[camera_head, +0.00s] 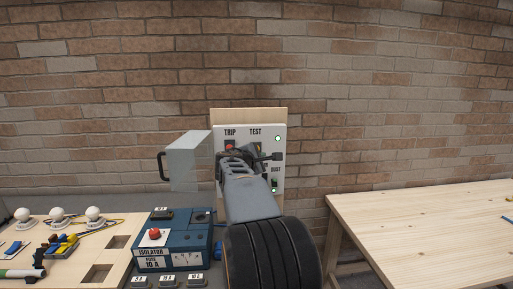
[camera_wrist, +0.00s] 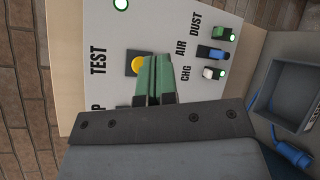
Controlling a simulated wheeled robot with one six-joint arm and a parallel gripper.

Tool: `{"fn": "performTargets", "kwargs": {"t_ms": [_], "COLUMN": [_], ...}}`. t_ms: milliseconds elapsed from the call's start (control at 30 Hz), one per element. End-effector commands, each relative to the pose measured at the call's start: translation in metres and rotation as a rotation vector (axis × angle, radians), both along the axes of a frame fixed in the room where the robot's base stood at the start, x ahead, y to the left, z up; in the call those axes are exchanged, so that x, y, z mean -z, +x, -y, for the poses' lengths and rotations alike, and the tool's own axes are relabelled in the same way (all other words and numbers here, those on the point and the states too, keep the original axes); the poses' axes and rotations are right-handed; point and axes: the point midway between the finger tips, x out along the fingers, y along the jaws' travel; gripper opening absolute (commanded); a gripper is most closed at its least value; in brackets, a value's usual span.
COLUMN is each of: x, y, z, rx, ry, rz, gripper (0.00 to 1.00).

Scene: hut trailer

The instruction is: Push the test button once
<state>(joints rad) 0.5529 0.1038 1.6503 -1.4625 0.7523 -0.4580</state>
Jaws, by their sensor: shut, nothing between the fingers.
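The test button is a yellow round button (camera_wrist: 136,65) on a dark square base, beside the word TEST on a pale control panel (camera_wrist: 160,22). My gripper (camera_wrist: 154,62) is shut and empty, its green fingers together. Its tips overlap the right edge of the yellow button in the wrist view; I cannot tell whether they touch it. In the head view the panel (camera_head: 268,131) stands upright against the brick wall, and my gripper (camera_head: 243,156) and arm hide much of its lower part and most of the test button.
A red button (camera_head: 230,147) sits under TRIP. Green, blue and white switches (camera_wrist: 212,53) are marked DUST, AIR and CHG. A blue isolator box (camera_head: 172,240) and a bare wooden table (camera_head: 430,222) flank my arm.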

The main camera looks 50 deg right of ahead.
Motion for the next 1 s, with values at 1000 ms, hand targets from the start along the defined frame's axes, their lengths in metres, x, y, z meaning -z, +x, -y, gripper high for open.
{"fn": "performTargets", "kwargs": {"t_ms": [1000], "x": [0.000], "y": [0.041], "z": [0.035], "rx": [0.001], "ry": [-0.001], "rz": [0.000], "gripper": [0.00]}}
